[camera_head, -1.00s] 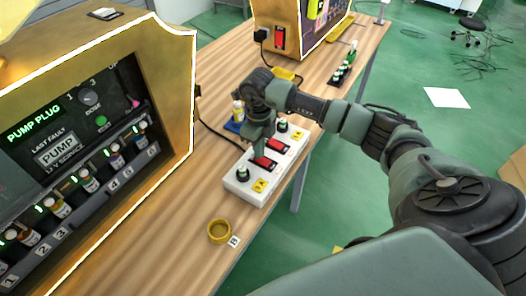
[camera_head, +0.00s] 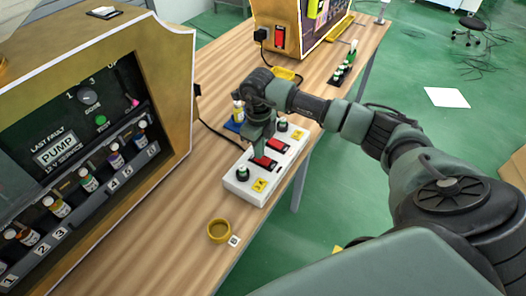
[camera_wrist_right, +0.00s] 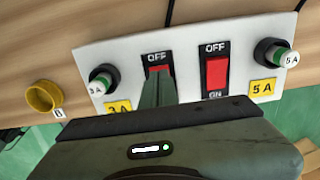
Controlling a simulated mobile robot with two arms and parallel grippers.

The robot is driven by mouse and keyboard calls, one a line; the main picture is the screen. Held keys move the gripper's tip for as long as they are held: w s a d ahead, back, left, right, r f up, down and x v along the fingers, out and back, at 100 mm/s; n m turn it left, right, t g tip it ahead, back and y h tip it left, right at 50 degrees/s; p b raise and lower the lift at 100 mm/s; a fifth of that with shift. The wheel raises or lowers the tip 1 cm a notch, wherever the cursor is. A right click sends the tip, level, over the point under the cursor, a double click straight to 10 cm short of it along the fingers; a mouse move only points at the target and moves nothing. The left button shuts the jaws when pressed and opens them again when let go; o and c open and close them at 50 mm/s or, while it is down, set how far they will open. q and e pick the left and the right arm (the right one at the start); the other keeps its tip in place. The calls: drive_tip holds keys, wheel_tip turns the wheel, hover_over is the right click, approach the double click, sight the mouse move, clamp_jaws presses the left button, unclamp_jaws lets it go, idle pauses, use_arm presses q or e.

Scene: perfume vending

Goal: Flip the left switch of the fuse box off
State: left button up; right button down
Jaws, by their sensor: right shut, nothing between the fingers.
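The white fuse box (camera_head: 233,191) lies on the wooden table and has two red rocker switches. My right gripper (camera_head: 257,153) is shut and empty, pointing down at the left switch (camera_head: 263,162). In the right wrist view the gripper (camera_wrist_right: 157,88) covers most of the left switch (camera_wrist_right: 161,69), with its tip at the end marked OFF. It appears to touch the switch, but the rocker's tilt is hard to tell. The right switch (camera_wrist_right: 216,73) is uncovered, between OFF and ON labels. My left gripper is out of view.
Fuse holders stand at both ends of the box, marked 3 A (camera_wrist_right: 102,80) and 5 A (camera_wrist_right: 279,54). A large gold vending machine (camera_head: 165,110) stands at the left. Another machine (camera_head: 285,25) stands behind.

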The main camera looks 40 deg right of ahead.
wheel_tip(320, 180, up, 6)
drive_tip(key=p, duration=0.3)
drive_tip(key=shift+p, duration=0.35)
drive_tip(key=shift+r, duration=0.1)
